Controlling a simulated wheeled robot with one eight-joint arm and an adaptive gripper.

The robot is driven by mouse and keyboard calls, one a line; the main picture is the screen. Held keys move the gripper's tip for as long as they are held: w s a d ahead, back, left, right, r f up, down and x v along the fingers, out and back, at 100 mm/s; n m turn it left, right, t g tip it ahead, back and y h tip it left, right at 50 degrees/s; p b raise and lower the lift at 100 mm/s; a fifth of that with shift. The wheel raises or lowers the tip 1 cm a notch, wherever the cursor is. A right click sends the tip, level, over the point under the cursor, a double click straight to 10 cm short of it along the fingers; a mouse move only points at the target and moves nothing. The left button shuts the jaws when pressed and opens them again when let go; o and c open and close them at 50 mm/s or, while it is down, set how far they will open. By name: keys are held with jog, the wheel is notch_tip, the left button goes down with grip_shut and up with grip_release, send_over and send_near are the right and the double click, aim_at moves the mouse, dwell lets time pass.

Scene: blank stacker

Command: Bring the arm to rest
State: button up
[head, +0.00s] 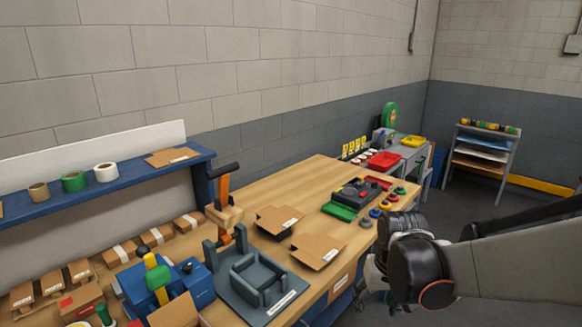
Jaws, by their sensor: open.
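My arm (500,262) reaches in from the right edge, with its dark joint beside the right edge of the wooden workbench (300,196). What shows of my gripper (370,278) is a small grey part below and left of that joint, largely hidden behind the arm. It is open, and I see nothing held in it. It hangs off the bench's right side, apart from the things on the top.
A grey fixture (258,283), cardboard pieces (318,250) and a dark device with coloured buttons (357,193) are on the bench. A blue shelf (130,181) with tape rolls runs along the wall. A small rack (480,160) stands at the back right. Open floor lies before it.

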jog(key=s+r+t, duration=0.5)
jog(key=s+r, duration=0.6)
jog(key=s, duration=0.3)
jog(key=shift+s, duration=0.15)
